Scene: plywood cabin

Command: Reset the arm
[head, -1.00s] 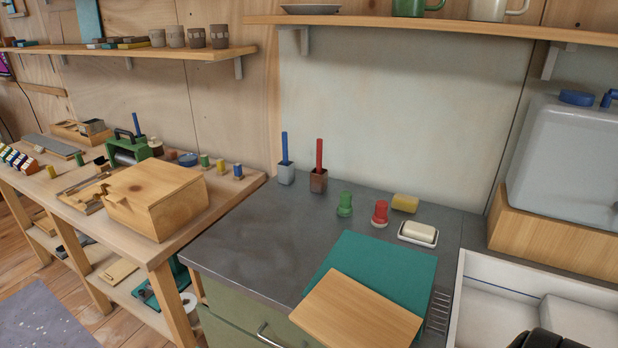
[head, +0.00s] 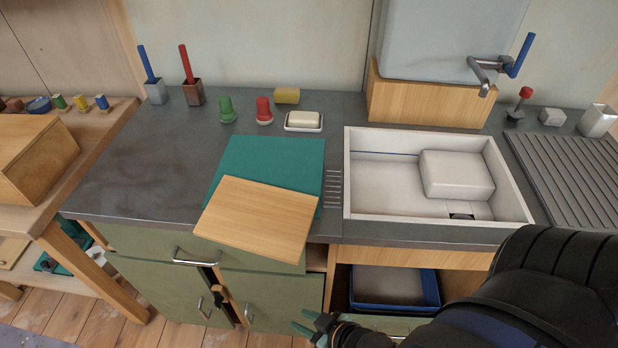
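My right arm comes in from the lower right, dark and bulky, in front of the counter's right end. My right gripper (head: 308,328) is low at the bottom middle of the head view, in front of the green cabinet fronts and below the counter edge. Its teal fingertips look spread apart, with nothing seen between them. My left gripper is not in view.
The grey counter (head: 120,160) holds a teal mat (head: 265,160) and a wooden board (head: 258,217) overhanging the front edge. The white sink (head: 375,195) contains a pale block (head: 456,175). Below it, an open space holds a blue-rimmed bin (head: 395,288).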

